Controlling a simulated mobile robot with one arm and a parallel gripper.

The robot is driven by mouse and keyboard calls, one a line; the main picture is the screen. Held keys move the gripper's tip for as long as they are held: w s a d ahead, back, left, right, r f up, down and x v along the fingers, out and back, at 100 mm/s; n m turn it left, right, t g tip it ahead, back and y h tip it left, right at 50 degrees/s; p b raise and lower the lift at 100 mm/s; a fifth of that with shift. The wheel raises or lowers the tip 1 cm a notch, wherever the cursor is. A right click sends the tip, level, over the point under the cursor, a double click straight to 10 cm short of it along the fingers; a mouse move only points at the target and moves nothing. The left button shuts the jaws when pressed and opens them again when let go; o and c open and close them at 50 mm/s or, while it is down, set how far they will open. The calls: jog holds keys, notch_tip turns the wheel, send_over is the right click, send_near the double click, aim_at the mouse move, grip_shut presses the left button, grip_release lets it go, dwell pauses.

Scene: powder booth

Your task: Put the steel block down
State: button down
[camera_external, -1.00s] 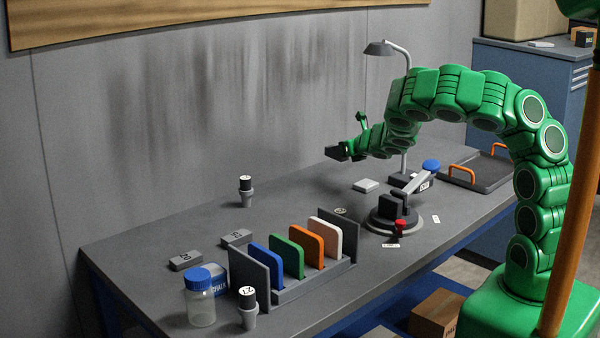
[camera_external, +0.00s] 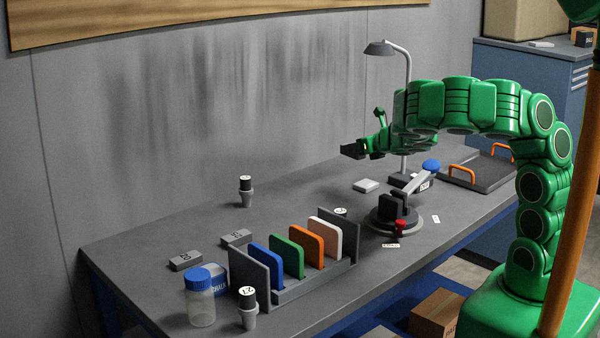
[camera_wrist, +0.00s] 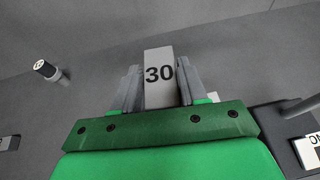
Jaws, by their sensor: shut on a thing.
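The steel block (camera_wrist: 159,72), a grey block marked 30, sits between the two jaws of my gripper (camera_wrist: 160,88) in the wrist view. The jaws are shut on its sides. In the external view my gripper (camera_external: 362,147) is above the far part of the bench, left of the lamp post and clear of the bench top. The block is too small and dark there to tell apart from the jaws.
Two grey blocks (camera_external: 186,261) (camera_external: 236,237) lie at left. A rack (camera_external: 290,291) holds several coloured plates. A lamp (camera_external: 405,100), a round fixture (camera_external: 385,224) and a tray (camera_external: 478,178) stand nearby.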

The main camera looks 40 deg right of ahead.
jog(key=w+a+f+n+y, duration=0.1)
jog(key=a+f+n+y, duration=0.15)
jog(key=a, duration=0.65)
jog(key=w+a+f+n+y, duration=0.1)
jog(key=a+f+n+y, duration=0.2)
jog(key=a, duration=0.6)
jog(key=n+g+y, duration=0.4)
jog(key=n+y, duration=0.1)
send_over(276, 229)
jog(key=shift+m, duration=0.25)
jog(key=shift+d+f, duration=0.15)
jog(key=shift+f, duration=3.35)
jog(key=shift+f, duration=0.1)
jog(key=c, duration=0.6)
grip_release()
jog(key=v, duration=0.7)
jog(key=shift+s+d, duration=0.2)
jog(key=shift+d, duration=0.1)
jog(key=shift+v, duration=2.2)
